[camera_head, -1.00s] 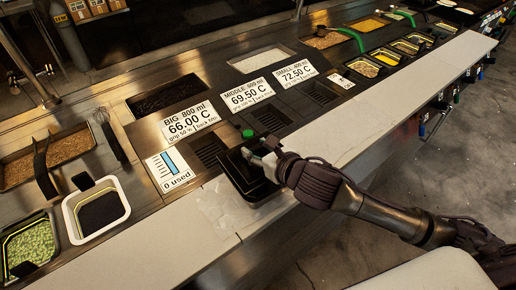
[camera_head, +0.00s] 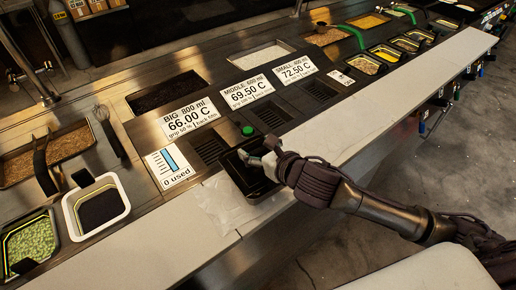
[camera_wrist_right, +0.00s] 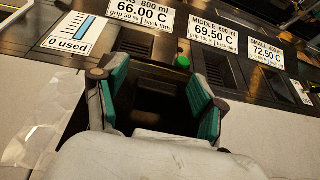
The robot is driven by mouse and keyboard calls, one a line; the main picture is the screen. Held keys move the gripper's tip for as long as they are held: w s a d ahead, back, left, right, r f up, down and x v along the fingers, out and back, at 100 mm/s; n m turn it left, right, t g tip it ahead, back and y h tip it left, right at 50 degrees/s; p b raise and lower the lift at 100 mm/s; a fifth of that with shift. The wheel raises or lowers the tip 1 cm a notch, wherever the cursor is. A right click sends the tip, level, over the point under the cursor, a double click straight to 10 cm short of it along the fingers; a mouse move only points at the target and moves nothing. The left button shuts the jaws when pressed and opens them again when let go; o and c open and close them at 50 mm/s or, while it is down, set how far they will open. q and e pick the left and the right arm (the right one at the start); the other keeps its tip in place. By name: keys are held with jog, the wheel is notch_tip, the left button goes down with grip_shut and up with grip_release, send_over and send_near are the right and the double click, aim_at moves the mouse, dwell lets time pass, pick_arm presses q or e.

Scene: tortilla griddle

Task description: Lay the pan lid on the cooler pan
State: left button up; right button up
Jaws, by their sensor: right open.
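A black square pan-like piece (camera_head: 238,176) sits at the counter's front, partly on the pale ledge. I cannot tell whether it is a pan or the pan lid. My right gripper (camera_head: 262,160) is over its right side, and its fingers hide part of it. In the right wrist view the gripper (camera_wrist_right: 155,92) is open, with green-padded fingers apart and the dark piece (camera_wrist_right: 150,122) between and below them. I cannot tell whether they touch it. Signs read BIG 66.00 C (camera_head: 190,119), MIDDLE 69.50 C (camera_head: 250,92) and SMALL 72.50 C (camera_head: 297,71). My left gripper is out of view.
A green knob (camera_head: 248,130) stands just behind the black piece. A clear crumpled sheet (camera_head: 222,208) lies on the ledge to its left. A white-rimmed container (camera_head: 126,205) stands at the left. The pale ledge (camera_head: 400,95) is clear toward the right.

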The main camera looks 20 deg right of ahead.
jog(key=v, duration=0.4)
jog(key=b+v, duration=0.1)
jog(key=v, duration=0.1)
jog(key=shift+r, duration=0.35)
jog(key=p+v, duration=0.6)
